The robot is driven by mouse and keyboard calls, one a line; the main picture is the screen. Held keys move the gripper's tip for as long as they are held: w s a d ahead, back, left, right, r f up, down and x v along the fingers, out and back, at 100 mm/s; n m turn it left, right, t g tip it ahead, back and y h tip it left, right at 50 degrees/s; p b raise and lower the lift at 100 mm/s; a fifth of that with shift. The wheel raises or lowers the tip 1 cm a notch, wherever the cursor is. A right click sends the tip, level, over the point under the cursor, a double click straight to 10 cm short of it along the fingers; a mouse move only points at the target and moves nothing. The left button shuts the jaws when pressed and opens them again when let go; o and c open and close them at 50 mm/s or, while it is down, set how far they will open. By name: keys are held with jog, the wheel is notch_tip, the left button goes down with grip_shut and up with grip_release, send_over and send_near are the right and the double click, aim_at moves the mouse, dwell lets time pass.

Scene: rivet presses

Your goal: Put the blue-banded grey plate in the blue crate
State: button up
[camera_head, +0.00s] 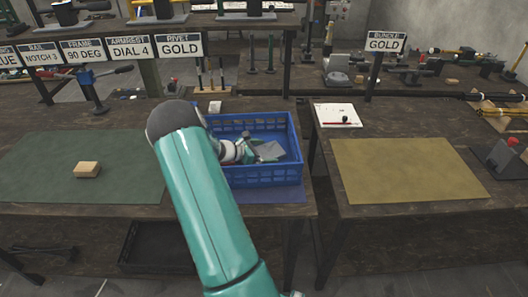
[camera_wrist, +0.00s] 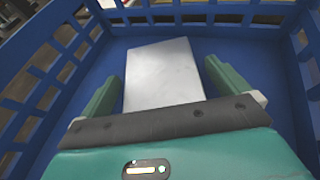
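The blue crate (camera_head: 265,180) stands on the bench in the head view, and its walls surround the wrist view (camera_wrist: 75,50). A flat grey plate (camera_head: 270,151) is inside the crate. In the wrist view the plate (camera_wrist: 163,72) lies between and beyond my fingers, with its near end hidden by my gripper. No blue band shows on its visible face. My gripper (camera_wrist: 163,66) is low inside the crate with its fingers spread, and slim gaps show between them and the plate's sides. In the head view my gripper (camera_head: 252,147) is partly hidden by my arm.
A green mat (camera_head: 60,165) with a small wooden block (camera_head: 87,169) lies left of the crate. A yellow mat (camera_head: 405,170) and a white sheet (camera_head: 336,115) lie on the right bench, across a gap. Signs stand behind the crate, including one reading RIVET GOLD (camera_head: 180,45).

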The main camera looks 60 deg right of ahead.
jog(key=v, duration=1.2)
jog(key=shift+w, duration=0.1)
jog(key=shift+d, duration=0.1)
dwell(0.3)
